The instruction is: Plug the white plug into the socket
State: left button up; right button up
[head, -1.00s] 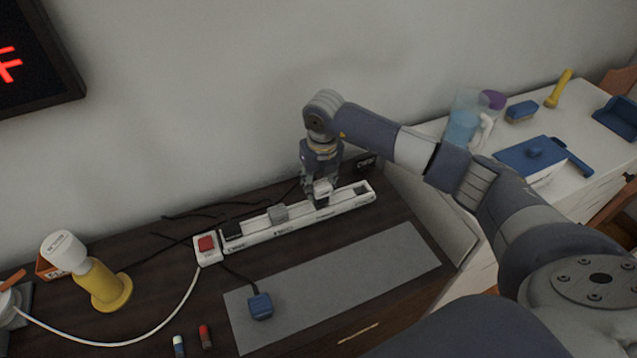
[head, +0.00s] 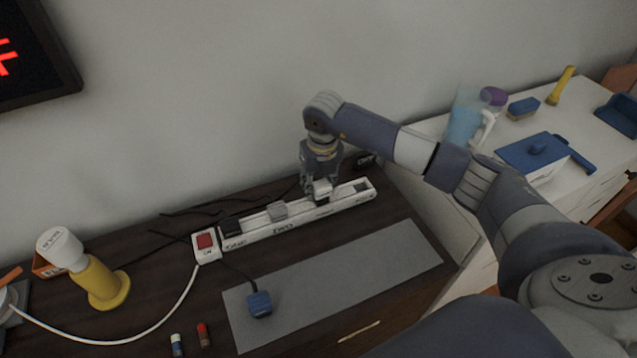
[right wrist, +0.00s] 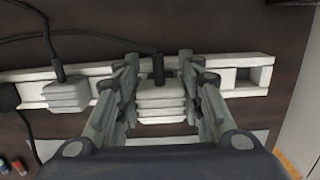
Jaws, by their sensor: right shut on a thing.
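My right gripper (right wrist: 162,92) is shut on a white plug (right wrist: 162,105), with one finger on each side of it. In the head view the gripper (head: 320,190) is over the right half of the white power strip (head: 345,199). The plug is at the strip, between a pale grey plug (head: 278,211) and the empty right-end socket (right wrist: 246,78). The fingers and plug hide the socket below, so I cannot tell whether the plug is seated. My left gripper is not in view.
A black plug (head: 231,226) sits at the strip's left end, beside the red switch (head: 205,241). A blue plug (head: 259,304) lies on the grey mat (head: 350,280). A yellow lamp (head: 101,285) stands left. Dark cables run behind the strip.

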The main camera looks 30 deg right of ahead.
aim_at(321, 184)
jog(key=shift+f+b, duration=0.45)
jog(key=shift+f, duration=0.25)
jog(key=o, duration=1.2)
jog(key=shift+c, duration=0.2)
jog(key=shift+r, duration=0.25)
jog(key=r, duration=0.4)
jog(key=s+r, duration=0.1)
jog(key=r, duration=0.6)
jog(key=shift+s+r, duration=0.25)
jog(key=shift+r, duration=0.05)
